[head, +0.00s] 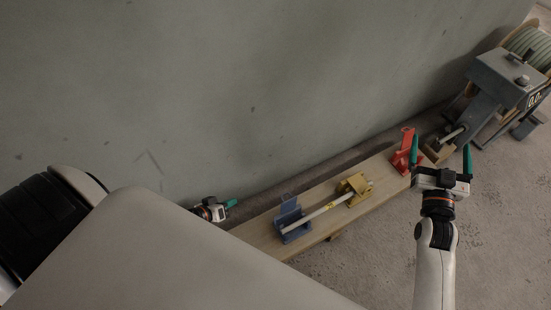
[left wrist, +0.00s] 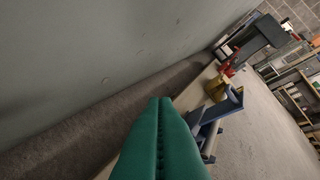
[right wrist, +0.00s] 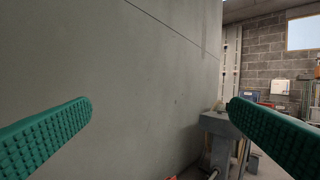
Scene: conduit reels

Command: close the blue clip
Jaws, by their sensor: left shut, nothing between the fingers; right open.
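The blue clip (head: 291,222) stands on a wooden plank, and its flap sticks up at the back. A pale conduit (head: 325,210) runs from the blue clip to the yellow clip (head: 354,188). My right gripper (head: 440,158) is open and empty near the red clip, far from the blue one.
The red clip (head: 404,153) stands at the plank's far end with its flap up. The plank (head: 262,236) runs along the grey wall (head: 250,80). A grey machine (head: 505,78) with a conduit reel (head: 530,45) stands at the upper right. Bare floor lies at the right.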

